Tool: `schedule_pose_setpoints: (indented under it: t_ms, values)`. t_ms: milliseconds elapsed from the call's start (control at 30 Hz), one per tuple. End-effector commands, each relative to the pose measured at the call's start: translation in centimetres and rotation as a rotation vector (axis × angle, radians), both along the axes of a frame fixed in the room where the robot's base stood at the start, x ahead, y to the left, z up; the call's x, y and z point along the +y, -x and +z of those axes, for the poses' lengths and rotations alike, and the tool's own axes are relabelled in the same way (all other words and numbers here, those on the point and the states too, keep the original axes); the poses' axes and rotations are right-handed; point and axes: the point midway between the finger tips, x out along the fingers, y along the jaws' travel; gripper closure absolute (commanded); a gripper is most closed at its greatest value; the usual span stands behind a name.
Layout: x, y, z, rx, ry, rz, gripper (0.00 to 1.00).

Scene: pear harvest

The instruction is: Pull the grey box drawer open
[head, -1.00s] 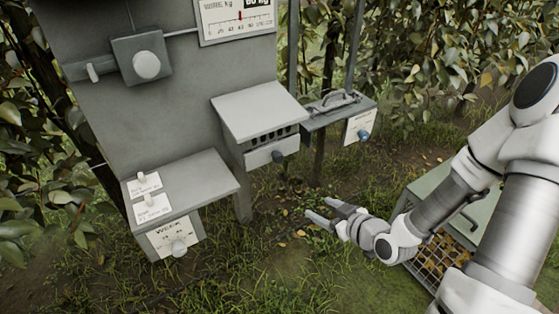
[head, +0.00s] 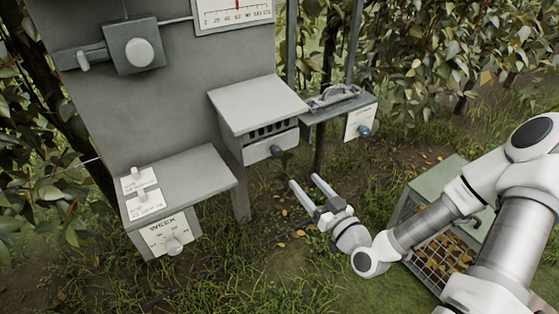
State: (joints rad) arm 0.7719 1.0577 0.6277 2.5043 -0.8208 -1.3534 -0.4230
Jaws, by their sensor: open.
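The grey box (head: 258,104) is fixed to the grey panel near the middle of the head view. Its drawer front (head: 258,150) shows below a row of dark slots, with a dark round knob (head: 277,152) at its right. The drawer looks shut. My gripper (head: 304,184) is open and empty, its two fingers parallel and pointing up and left. It is below and a little right of the knob in the picture, apart from it.
A lower grey box (head: 190,178) with a "WEEK" dial and cards stands at left. A small shelf (head: 338,108) with a handle and a blue-knobbed tag is to the right. A green crate (head: 425,195) with a mesh front stands on the grass beneath my arm.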

Motion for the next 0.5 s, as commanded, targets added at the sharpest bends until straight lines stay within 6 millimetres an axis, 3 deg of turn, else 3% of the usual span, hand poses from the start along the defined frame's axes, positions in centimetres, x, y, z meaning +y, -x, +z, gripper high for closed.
schedule_pose_setpoints:
  t_ms: [500]
  values:
    - [0.7, -1.3, -0.4, -0.004, 0.002, 0.000, 0.31]
